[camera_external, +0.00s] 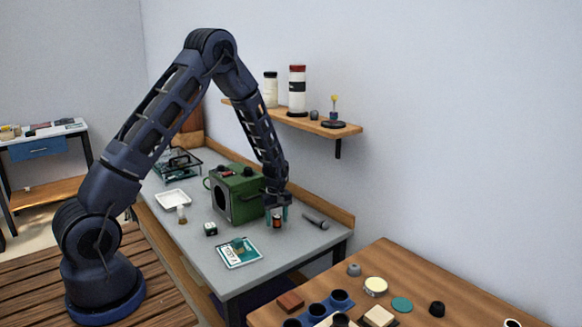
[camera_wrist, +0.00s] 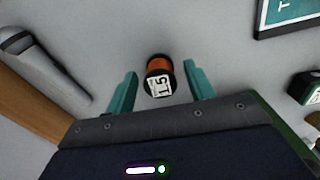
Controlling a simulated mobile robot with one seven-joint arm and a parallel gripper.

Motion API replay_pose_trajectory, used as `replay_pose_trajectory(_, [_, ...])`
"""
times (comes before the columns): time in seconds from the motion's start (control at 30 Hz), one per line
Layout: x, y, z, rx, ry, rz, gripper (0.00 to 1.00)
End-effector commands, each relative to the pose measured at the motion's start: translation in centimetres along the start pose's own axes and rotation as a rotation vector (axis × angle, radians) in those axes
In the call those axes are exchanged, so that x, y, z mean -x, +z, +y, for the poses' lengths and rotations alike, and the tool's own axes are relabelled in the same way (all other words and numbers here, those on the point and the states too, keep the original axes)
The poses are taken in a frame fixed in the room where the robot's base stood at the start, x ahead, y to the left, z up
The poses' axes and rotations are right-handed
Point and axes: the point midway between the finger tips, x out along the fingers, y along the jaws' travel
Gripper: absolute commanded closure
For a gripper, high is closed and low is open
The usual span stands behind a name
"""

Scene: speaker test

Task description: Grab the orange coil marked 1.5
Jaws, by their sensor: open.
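The orange coil (camera_wrist: 159,65) is a small spool with dark ends and a white label reading 1.5, seen in the wrist view. In the external view the coil (camera_external: 277,222) stands on the grey workbench (camera_external: 185,225), in front of the green box. My gripper (camera_wrist: 160,75) is open, with one teal finger on each side of the coil and a visible gap to both. In the external view my gripper (camera_external: 277,214) points down at the coil. I cannot tell exactly how far the fingertips are above the bench.
A green box (camera_external: 238,195) stands close left of my gripper. A dark grey cylindrical tool (camera_external: 315,220) lies to the right. A teal-framed card (camera_external: 239,252) and a small dark cube (camera_external: 210,229) lie nearer the front. A wooden shelf (camera_external: 300,119) holds jars above.

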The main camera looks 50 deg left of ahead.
Motion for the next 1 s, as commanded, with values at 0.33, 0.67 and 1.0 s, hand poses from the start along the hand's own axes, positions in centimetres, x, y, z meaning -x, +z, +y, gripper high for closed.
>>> replay_pose_trajectory(0.33, [0.0,0.0,0.0,0.000,0.000,0.000,0.78])
replay_pose_trajectory(0.67, [0.1,0.0,0.0,0.000,0.000,0.000,0.92])
replay_pose_trajectory(1.0, [3.9,0.0,0.1,0.001,0.003,0.001,0.92])
